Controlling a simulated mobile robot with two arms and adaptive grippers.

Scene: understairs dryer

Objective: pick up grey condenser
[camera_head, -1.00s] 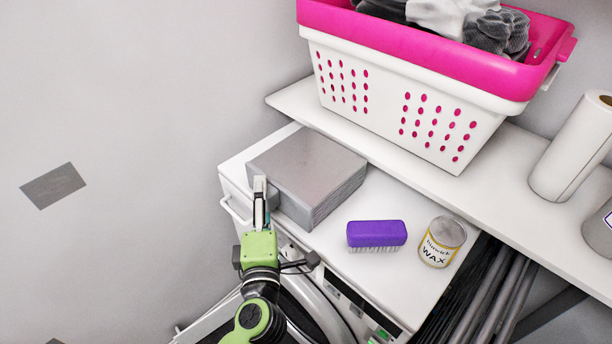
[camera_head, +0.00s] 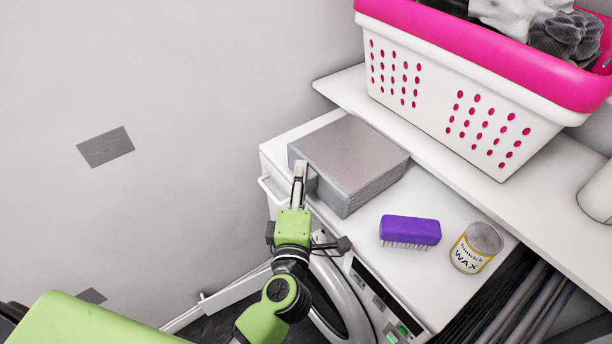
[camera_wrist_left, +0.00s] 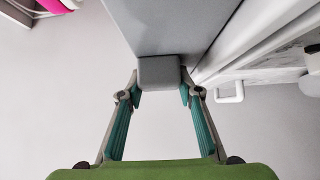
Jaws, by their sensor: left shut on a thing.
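The grey condenser (camera_head: 352,158) is a flat box on the white top of the dryer (camera_head: 447,284), near its left end. My left gripper (camera_head: 300,182) is at the condenser's near left edge. In the left wrist view the left gripper (camera_wrist_left: 159,80) has its two fingers on either side of a small grey block, a handle on the condenser's end (camera_wrist_left: 158,72). It is shut on that handle. The condenser's underside and far side are hidden. My right gripper is not in view.
A purple brush (camera_head: 410,231) and a wax tin (camera_head: 476,247) stand right of the condenser. A pink and white laundry basket (camera_head: 480,75) sits on the shelf (camera_head: 345,88) behind. Grey pipes (camera_head: 520,310) stand at the lower right.

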